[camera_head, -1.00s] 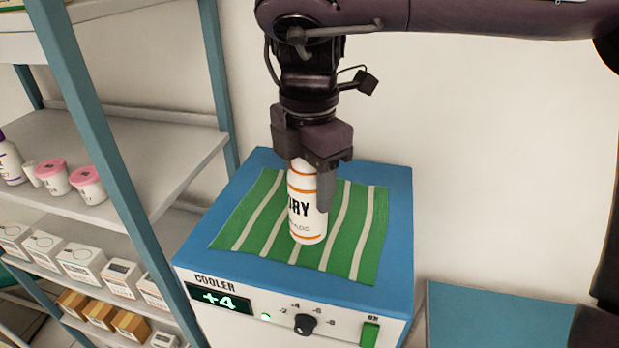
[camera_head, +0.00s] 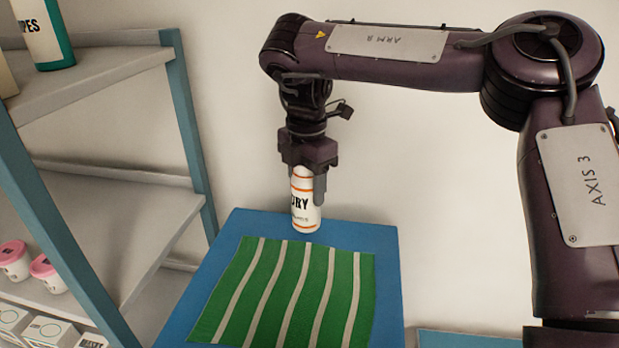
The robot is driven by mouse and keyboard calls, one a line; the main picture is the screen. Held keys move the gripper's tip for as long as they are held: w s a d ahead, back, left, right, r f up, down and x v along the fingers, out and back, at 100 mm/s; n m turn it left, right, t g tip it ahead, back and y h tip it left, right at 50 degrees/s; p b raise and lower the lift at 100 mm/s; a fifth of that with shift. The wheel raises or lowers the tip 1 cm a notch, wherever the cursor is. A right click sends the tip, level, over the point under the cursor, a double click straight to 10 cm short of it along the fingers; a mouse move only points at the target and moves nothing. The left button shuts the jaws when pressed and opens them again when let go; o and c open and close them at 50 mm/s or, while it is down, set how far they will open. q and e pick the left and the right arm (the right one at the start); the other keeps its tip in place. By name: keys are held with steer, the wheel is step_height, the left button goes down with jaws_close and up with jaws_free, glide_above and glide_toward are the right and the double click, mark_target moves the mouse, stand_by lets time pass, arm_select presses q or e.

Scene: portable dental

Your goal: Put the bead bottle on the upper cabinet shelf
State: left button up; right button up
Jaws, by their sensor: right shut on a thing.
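The bead bottle (camera_head: 305,207) is white with orange bands and black lettering. It is upright in my right gripper (camera_head: 308,180), which is shut on its upper part from above. The bottle hangs above the far part of the blue cooler top, apart from the striped cloth in the picture. The cabinet stands at the left, with an upper shelf (camera_head: 100,75) and a lower, middle shelf (camera_head: 125,225). My left gripper is not in view.
A green striped cloth (camera_head: 255,285) lies on the blue cooler top (camera_head: 225,250). A teal wipes container (camera_head: 55,40) stands on the upper shelf, with free room to its right. Pink-lidded tubs (camera_head: 14,260) stand on the middle shelf. A teal cabinet post (camera_head: 60,215) rises in front.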

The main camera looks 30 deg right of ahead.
mark_target(310, 191)
steer(key=shift+w+d+r, duration=0.25)
steer(key=shift+w+d, duration=0.25)
steer(key=shift+w, duration=0.25)
steer(key=shift+w+d+p, duration=0.25)
steer(key=shift+w+p, duration=0.05)
steer(key=shift+p, duration=0.1)
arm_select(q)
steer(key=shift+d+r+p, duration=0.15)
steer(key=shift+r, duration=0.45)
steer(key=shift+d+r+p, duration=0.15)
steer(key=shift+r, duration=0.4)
arm_select(e)
steer(key=f, duration=0.4)
steer(key=shift+w+d, duration=0.25)
steer(key=shift+a, duration=0.1)
steer(key=o, duration=1)
steer(key=shift+s, duration=0.1)
steer(key=shift+o, duration=0.9)
steer(key=shift+f, duration=0.1)
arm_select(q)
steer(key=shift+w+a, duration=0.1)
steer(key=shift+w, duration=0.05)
